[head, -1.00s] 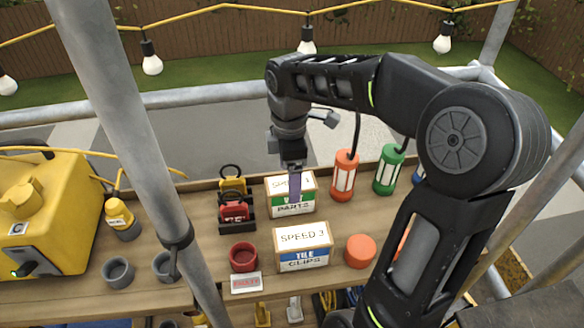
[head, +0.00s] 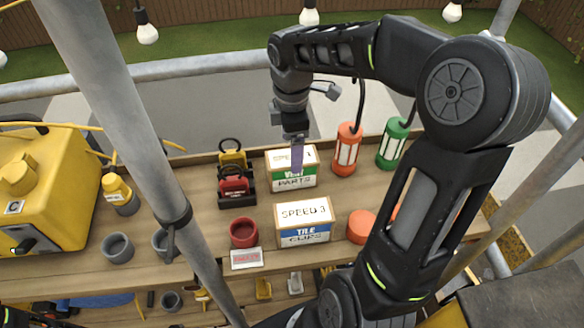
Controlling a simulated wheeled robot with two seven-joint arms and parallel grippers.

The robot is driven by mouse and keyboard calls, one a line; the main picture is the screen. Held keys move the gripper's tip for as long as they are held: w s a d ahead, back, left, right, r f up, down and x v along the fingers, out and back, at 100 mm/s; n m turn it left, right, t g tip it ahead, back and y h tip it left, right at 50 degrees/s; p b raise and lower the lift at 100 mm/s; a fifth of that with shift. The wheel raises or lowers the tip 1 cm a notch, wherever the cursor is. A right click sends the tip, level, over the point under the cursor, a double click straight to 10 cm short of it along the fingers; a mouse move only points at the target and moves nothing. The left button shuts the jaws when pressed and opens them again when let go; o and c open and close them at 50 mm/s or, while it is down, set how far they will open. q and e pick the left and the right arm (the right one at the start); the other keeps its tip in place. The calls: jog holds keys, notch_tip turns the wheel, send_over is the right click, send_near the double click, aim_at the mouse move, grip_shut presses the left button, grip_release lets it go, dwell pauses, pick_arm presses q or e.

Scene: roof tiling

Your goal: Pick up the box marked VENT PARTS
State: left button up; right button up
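My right gripper (head: 297,154) comes down from above, with a purplish finger in front of or over the box's top. I cannot tell whether it touches the box or how far its fingers are apart. My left gripper is not in view.
A red cup (head: 243,233) and a grey scaffold pole (head: 125,130) are also near.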

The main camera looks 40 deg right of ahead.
jog(key=shift+f, duration=0.1)
notch_tip(320, 180, down, 5)
jog(key=shift+w+d+p, duration=0.1)
jog(key=shift+p, duration=0.2)
jog(key=shift+c, duration=0.5)
grip_shut()
dwell(0.8)
notch_tip(320, 180, up, 10)
jog(key=shift+r, duration=0.1)
dwell(0.5)
dwell(0.4)
